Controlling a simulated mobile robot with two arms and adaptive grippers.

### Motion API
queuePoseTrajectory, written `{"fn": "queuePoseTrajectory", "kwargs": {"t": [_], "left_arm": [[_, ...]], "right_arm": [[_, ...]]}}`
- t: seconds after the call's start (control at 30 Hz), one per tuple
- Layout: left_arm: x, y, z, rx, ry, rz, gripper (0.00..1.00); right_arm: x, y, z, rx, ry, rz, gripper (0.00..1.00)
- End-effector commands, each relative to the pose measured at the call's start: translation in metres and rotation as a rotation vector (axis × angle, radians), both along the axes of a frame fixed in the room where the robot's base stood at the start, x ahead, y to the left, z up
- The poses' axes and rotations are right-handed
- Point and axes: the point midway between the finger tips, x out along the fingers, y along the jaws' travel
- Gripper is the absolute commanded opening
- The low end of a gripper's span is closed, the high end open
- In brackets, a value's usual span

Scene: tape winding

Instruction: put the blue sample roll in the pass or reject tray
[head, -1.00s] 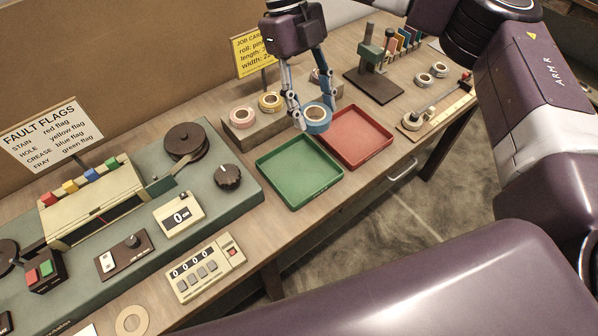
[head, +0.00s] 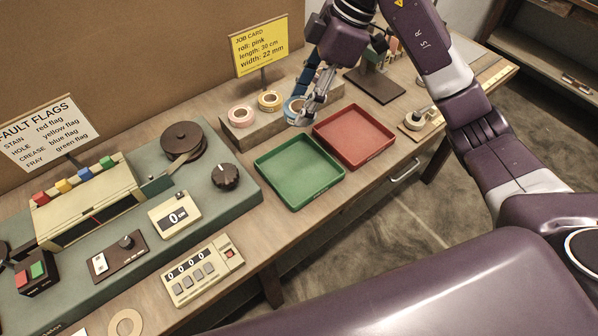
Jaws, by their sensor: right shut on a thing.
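The blue sample roll (head: 292,104) is in the grasp of my right gripper (head: 303,116), which is shut on it. The gripper's fingers partly cover the roll. It is just behind the trays, beside the wooden block; I cannot tell whether it touches anything beneath. The green tray (head: 299,171) and the red tray (head: 354,135) lie side by side in front of it, both empty. Neither tray carries a readable pass or reject label. My left gripper is not in view.
A pink roll (head: 240,115) and a yellow roll (head: 269,100) rest on the wooden block (head: 258,129) at the left of the gripper. The yellow job card (head: 262,46) stands behind. The winding machine (head: 226,201) fills the left. A dark stand (head: 374,85) is at right.

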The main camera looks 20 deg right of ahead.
Motion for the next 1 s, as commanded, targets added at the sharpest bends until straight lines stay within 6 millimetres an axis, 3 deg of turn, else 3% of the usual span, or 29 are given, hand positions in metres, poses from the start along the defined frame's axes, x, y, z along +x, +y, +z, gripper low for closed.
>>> {"fn": "queuePoseTrajectory", "kwargs": {"t": [0.13,0.33,0.8,1.0], "left_arm": [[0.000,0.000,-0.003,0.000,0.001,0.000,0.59],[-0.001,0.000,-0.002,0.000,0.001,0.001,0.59],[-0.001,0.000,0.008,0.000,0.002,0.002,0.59],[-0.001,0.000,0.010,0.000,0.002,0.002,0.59]], "right_arm": [[0.001,0.001,-0.001,-0.001,-0.001,-0.156,0.26],[0.001,0.001,-0.013,-0.002,0.006,-0.229,0.26],[0.001,0.001,-0.131,-0.002,0.008,-0.230,0.26],[0.002,0.002,-0.156,-0.001,0.004,-0.229,0.26]]}}
